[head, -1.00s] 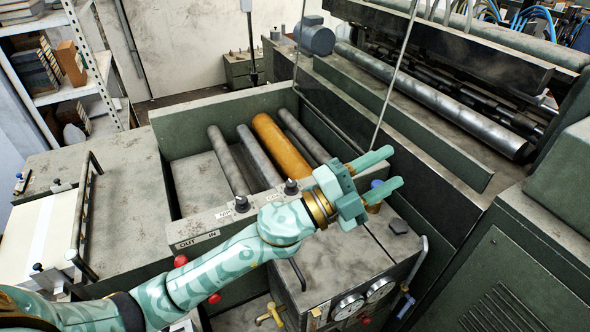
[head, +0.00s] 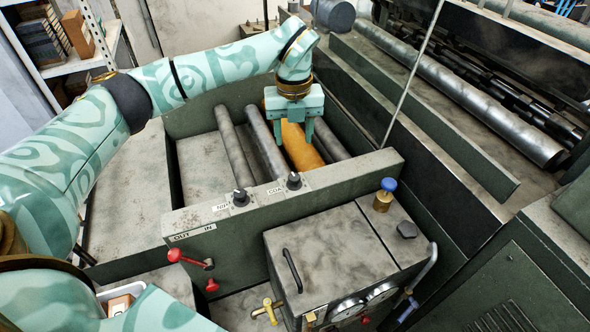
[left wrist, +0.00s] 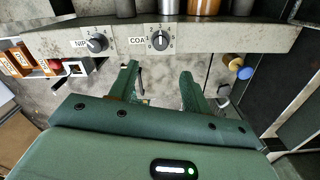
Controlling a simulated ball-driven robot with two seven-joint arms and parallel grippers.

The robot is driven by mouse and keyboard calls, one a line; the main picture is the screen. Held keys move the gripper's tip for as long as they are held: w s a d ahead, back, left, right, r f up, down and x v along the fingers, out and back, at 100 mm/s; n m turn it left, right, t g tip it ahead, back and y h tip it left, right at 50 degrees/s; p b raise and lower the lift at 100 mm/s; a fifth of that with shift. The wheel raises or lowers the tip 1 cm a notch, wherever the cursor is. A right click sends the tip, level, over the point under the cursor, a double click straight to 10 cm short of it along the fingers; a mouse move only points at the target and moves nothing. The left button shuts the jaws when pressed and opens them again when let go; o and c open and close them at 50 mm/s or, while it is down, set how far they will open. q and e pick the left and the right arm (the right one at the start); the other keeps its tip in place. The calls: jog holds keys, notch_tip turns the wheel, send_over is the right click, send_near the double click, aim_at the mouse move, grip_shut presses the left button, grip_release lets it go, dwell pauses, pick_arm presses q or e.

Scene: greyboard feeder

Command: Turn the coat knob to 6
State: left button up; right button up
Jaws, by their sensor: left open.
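The coat knob (head: 293,180) is a small black knob on top of the grey front rail, right of the nip knob (head: 240,197). In the left wrist view the coat knob (left wrist: 159,40) sits on a white numbered dial beside a partly hidden "COA" label. My left gripper (head: 293,140) is open and empty, fingers pointing down, above and apart from the knob. In the left wrist view its two fingers (left wrist: 160,72) stand on either side below the coat knob. My right gripper is not in view.
Grey rollers and an orange roller (head: 300,146) lie behind the rail (head: 350,172). A tank lid (head: 325,245) with a blue-topped valve (head: 385,192) stands at front right. A red lever (head: 188,258) sticks out of the front panel. A thin cable (head: 412,70) hangs at right.

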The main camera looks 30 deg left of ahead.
aim_at(294, 176)
pick_arm(q)
notch_tip(294, 176, down, 12)
jog(key=shift+f, duration=0.2)
jog(key=shift+d, duration=0.1)
jog(key=c, duration=1)
